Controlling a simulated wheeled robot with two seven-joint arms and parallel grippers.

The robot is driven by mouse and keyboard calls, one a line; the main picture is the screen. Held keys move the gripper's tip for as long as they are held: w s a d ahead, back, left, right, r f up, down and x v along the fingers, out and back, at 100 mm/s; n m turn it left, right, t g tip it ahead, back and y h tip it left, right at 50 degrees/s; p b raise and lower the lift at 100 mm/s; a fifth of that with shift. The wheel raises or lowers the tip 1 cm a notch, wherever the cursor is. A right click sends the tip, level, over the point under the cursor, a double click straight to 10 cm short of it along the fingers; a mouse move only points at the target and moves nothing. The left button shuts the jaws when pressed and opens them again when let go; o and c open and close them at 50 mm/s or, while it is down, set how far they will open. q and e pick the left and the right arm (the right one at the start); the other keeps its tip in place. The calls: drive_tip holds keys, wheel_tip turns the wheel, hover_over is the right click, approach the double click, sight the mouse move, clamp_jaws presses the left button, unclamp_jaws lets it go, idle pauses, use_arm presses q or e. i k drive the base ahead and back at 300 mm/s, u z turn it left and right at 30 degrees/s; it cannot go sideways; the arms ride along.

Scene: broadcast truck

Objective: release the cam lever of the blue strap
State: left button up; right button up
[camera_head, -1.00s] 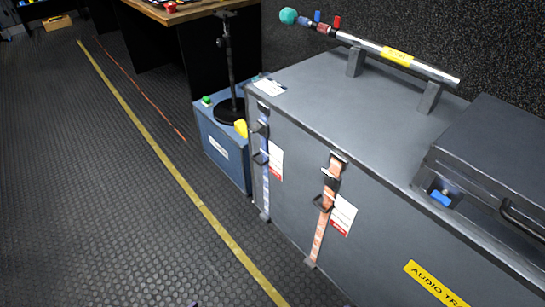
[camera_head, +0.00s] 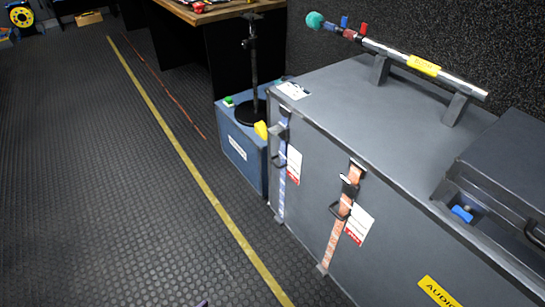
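The blue strap (camera_head: 281,190) runs down the near face of the grey audio trunk (camera_head: 375,130), close to its left corner. A dark metal buckle (camera_head: 279,133) sits near its upper end, with a dark wire-like loop (camera_head: 277,160) lower down. The buckle is small here, and I cannot tell how its cam lever stands. A red-and-white tag (camera_head: 294,164) hangs just right of the strap. Neither gripper can be made out. Only a small dark tip shows at the bottom edge, and I cannot tell what it is.
An orange strap (camera_head: 336,238) with its own buckle and tag is right of the blue one. A blue case (camera_head: 237,150) with a black stand (camera_head: 253,70) adjoins the trunk's left side. A black case (camera_head: 505,165) lies on top. Floor at left is clear.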

sight(275, 131)
drive_tip(key=u, duration=0.3)
drive_tip(key=i, duration=1.05)
drive_tip(key=z, duration=0.65)
